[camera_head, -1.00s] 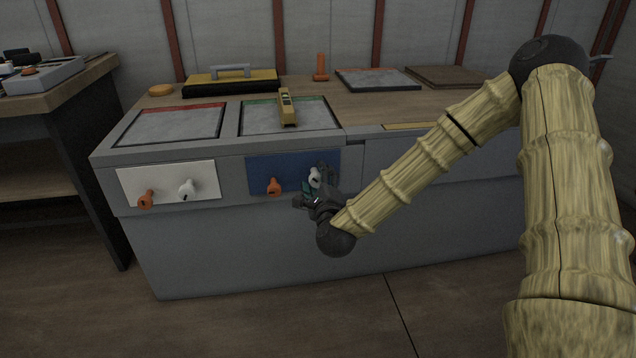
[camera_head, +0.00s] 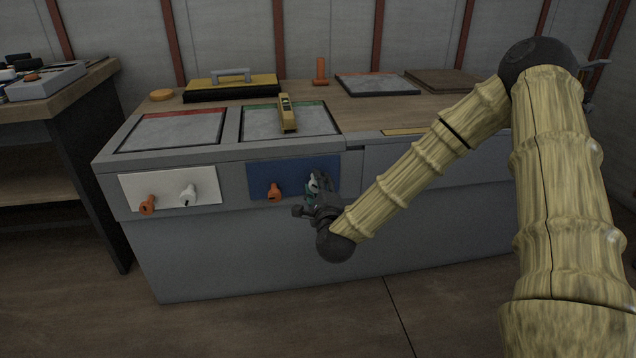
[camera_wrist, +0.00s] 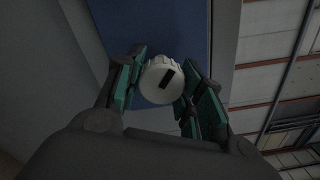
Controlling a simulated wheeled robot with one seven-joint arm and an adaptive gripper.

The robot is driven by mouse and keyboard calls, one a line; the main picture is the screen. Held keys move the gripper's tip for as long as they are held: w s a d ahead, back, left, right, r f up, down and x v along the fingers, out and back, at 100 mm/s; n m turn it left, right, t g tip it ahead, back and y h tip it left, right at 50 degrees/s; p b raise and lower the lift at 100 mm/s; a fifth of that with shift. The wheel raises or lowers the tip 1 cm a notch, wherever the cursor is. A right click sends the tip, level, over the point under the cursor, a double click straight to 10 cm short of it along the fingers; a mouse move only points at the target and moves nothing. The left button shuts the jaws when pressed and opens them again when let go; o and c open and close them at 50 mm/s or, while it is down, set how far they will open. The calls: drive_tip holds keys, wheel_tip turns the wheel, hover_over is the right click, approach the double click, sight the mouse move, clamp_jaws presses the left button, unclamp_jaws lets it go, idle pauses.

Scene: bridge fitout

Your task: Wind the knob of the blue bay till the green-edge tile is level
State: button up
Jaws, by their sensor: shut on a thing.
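The blue bay's panel (camera_head: 258,183) is on the cabinet front, with an orange knob (camera_head: 274,192) on its left and a white knob (camera_head: 313,184) on its right. My gripper (camera_head: 313,195) is at the white knob. In the wrist view the white knob (camera_wrist: 160,78), with a dark mark on its face, sits between the fingers of my gripper (camera_wrist: 158,92), which are shut on it. The green-edge tile (camera_head: 262,121) lies in the top above the blue panel. A yellow level (camera_head: 288,113) rests on it. I cannot tell whether the tile is level.
A red-edge tile (camera_head: 172,130) lies to the left, above a white panel (camera_head: 135,187) with its own orange and white knobs. A yellow-and-black float (camera_head: 232,90) and an orange peg (camera_head: 320,72) stand behind. A workbench (camera_head: 60,92) is at far left.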

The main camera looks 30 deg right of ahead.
drive_tip(key=n+p, duration=0.4)
drive_tip(key=shift+r, duration=0.3)
drive_tip(key=n+p, duration=0.4)
drive_tip(key=n, duration=0.1)
drive_tip(key=shift+p, duration=0.3)
drive_tip(key=n+p, duration=0.3)
drive_tip(key=n, duration=0.1)
drive_tip(key=shift+r+p, duration=0.1)
drive_tip(key=shift+p, duration=0.25)
drive_tip(key=shift+a+n+p, duration=0.1)
drive_tip(key=shift+n+p, duration=0.95)
drive_tip(key=shift+n, duration=0.65)
drive_tip(key=shift+f, duration=0.2)
drive_tip(key=o, duration=1)
drive_tip(key=shift+s, duration=0.1)
